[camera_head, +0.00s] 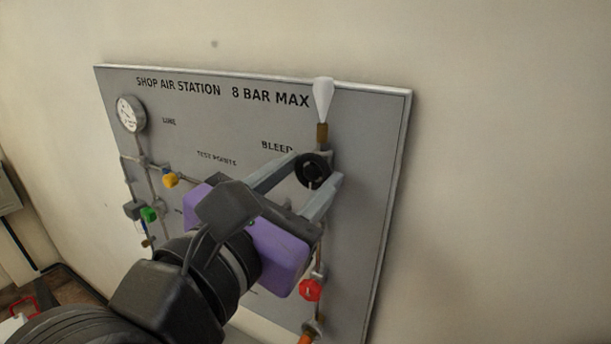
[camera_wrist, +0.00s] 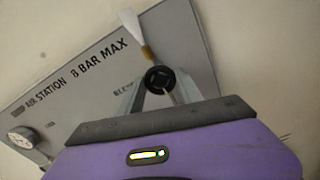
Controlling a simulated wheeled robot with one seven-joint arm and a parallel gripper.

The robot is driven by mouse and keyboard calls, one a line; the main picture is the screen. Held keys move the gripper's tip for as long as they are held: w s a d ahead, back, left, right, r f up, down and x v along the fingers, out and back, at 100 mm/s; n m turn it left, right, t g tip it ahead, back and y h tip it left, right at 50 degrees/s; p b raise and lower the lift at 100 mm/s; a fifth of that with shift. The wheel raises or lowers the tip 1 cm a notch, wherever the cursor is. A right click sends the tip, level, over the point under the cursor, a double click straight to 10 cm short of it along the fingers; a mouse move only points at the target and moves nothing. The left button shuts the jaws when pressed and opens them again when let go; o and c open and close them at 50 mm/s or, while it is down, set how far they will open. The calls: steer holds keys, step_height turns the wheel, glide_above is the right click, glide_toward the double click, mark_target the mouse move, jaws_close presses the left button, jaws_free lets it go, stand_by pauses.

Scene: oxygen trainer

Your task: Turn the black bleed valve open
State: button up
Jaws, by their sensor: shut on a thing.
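The black bleed valve (camera_head: 313,169) is a round black knob at the upper right of the grey panel, just right of the BLEED label. A brass fitting and a white cone-shaped outlet (camera_head: 323,98) rise above it. My gripper (camera_head: 315,177) reaches the knob with one finger on each side and is shut on it. In the wrist view the knob (camera_wrist: 159,79) sits between the fingertips of my gripper (camera_wrist: 158,86), below the white outlet (camera_wrist: 130,22). A pale line crosses the knob's face. The lower part of its mount is partly hidden by my fingers.
The grey panel (camera_head: 375,160) stands against a plain wall. A gauge (camera_head: 131,113), yellow knob (camera_head: 170,180) and green knob (camera_head: 148,214) are at its left. A red knob (camera_head: 311,290) is below my gripper. My arm hides the lower middle. Right of the panel is clear.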

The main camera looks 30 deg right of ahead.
steer(key=shift+f, duration=0.15)
steer(key=o, duration=1.4)
steer(key=shift+c, duration=0.2)
steer(key=shift+a, duration=0.1)
steer(key=b+v, duration=0.1)
steer(key=v, duration=0.6)
steer(key=shift+s+a+b, duration=0.25)
steer(key=shift+a+b, duration=0.05)
steer(key=shift+b, duration=0.1)
